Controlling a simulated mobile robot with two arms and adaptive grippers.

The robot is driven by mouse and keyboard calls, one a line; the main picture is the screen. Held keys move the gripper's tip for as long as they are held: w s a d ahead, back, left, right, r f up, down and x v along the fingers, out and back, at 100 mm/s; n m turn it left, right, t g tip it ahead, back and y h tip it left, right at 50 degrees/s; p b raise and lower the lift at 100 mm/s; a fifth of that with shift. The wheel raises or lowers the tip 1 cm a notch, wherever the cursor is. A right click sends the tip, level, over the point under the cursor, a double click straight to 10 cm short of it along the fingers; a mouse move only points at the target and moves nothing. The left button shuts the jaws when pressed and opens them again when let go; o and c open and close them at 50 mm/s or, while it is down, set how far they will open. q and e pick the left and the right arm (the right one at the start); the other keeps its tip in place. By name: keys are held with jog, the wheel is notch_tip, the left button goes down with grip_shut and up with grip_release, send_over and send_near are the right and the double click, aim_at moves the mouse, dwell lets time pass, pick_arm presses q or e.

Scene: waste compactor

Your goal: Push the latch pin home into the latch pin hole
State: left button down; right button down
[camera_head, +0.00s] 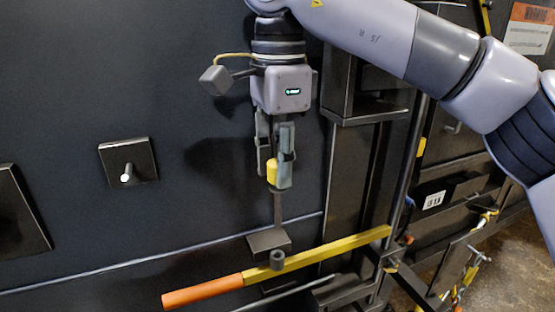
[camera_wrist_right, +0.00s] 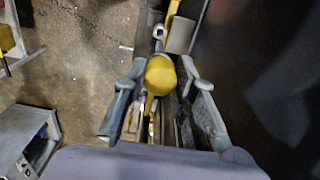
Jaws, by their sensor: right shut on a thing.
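My right gripper (camera_head: 272,182) points straight down in front of the dark panel. It is shut on the yellow grip (camera_head: 271,172) of the latch pin, which also shows between the fingers in the right wrist view (camera_wrist_right: 160,75). The pin's grey shaft (camera_head: 278,207) hangs upright below the fingers. Its lower end meets a dark bracket (camera_head: 262,241) in the head view. I cannot tell whether the tip is inside a hole; the latch pin hole itself is not clearly visible. My left gripper is not in view.
A yellow lever with an orange handle (camera_head: 203,291) crosses just below the bracket. A dark round piece (camera_head: 277,260) stands at the lever. A dark upright frame (camera_head: 350,180) is close on the right. A plate with a peg (camera_head: 128,162) is on the panel at left.

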aim_at(277, 192)
notch_tip(277, 192, down, 3)
jog(key=shift+a+r+b, duration=0.1)
jog(key=shift+r+b, duration=0.05)
jog(key=shift+b, duration=0.65)
jog(key=shift+f+b, duration=0.75)
jog(key=shift+f, duration=0.45)
jog(key=shift+p, duration=0.55)
jog(key=shift+f+b, duration=2.9)
jog(key=shift+f, duration=1.45)
dwell(0.5)
jog(key=c, duration=1.2)
grip_release()
